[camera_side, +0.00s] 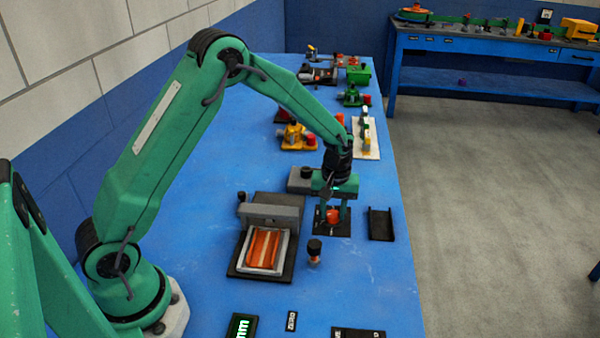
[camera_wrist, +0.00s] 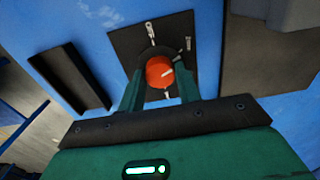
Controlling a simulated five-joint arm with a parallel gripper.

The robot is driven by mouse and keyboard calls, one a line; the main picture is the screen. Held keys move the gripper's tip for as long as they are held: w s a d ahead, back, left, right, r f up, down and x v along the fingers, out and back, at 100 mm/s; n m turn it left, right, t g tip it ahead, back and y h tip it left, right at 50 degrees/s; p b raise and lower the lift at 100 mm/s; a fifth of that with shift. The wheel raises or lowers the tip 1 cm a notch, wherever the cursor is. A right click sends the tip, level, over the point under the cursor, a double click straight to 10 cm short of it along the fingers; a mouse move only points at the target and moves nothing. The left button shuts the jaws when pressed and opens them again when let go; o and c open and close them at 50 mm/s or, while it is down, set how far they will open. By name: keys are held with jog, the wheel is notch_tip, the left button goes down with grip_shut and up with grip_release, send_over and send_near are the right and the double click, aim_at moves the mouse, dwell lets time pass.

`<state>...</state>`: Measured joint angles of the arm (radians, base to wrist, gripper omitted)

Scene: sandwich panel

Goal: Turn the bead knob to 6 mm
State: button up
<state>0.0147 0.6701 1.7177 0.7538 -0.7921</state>
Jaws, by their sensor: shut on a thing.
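The bead knob (camera_wrist: 158,74) is a round orange-red knob with a pale pointer line, set on a black square plate (camera_wrist: 125,45) with small light marks around it. In the side view the knob (camera_side: 333,216) stands on its black plate (camera_side: 333,231) right of the grey press. My gripper (camera_side: 332,214) points down over the plate with one finger on each side of the knob, shut on it. In the wrist view my gripper's green fingers (camera_wrist: 160,90) flank the knob. The pale line points to the right. I cannot read any values at the marks.
A grey press with an orange-lined tray (camera_side: 264,250) stands at the left. A black-topped knob (camera_side: 314,250) is in front. Colored fixtures (camera_side: 297,137) stand behind. The table's front right is mostly clear.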

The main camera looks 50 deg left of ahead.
jog(key=m, duration=1.1)
jog(key=shift+r+m, duration=0.1)
jog(key=shift+m, duration=0.2)
jog(key=m, duration=1.1)
jog(key=o, duration=1)
jog(key=shift+c, duration=0.2)
